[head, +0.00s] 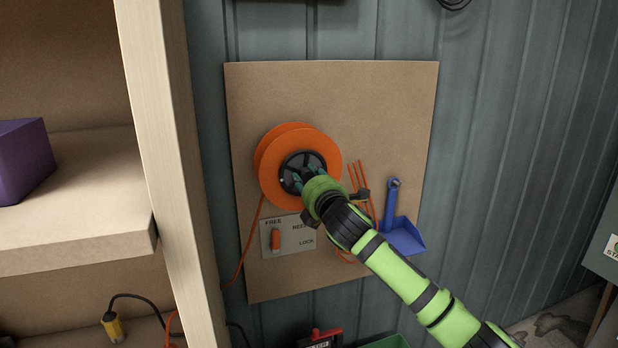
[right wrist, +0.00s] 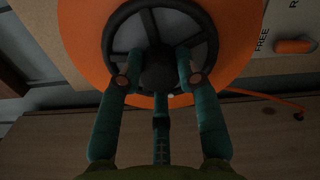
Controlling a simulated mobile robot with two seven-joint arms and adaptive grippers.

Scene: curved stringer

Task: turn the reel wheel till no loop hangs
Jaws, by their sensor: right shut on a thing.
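An orange reel (head: 268,158) is mounted on a brown board on the wall. Its dark spoked wheel (head: 297,165) faces me, and it also shows in the right wrist view (right wrist: 207,50). My right gripper (head: 296,175) is at the wheel. Orange cord (head: 364,188) hangs in several strands right of the reel, partly behind my arm, with a curve below (head: 345,257). Another length (head: 251,240) runs down left from the reel. My left gripper is not in view.
A panel marked FREE, REEL and LOCK (head: 300,232) has an orange lever (head: 277,239), upright at the FREE side. A blue dustpan-like scoop (head: 403,237) hangs at the right. A wooden shelf post (head: 165,130) stands close on the left, with a purple block (head: 24,160) on the shelf.

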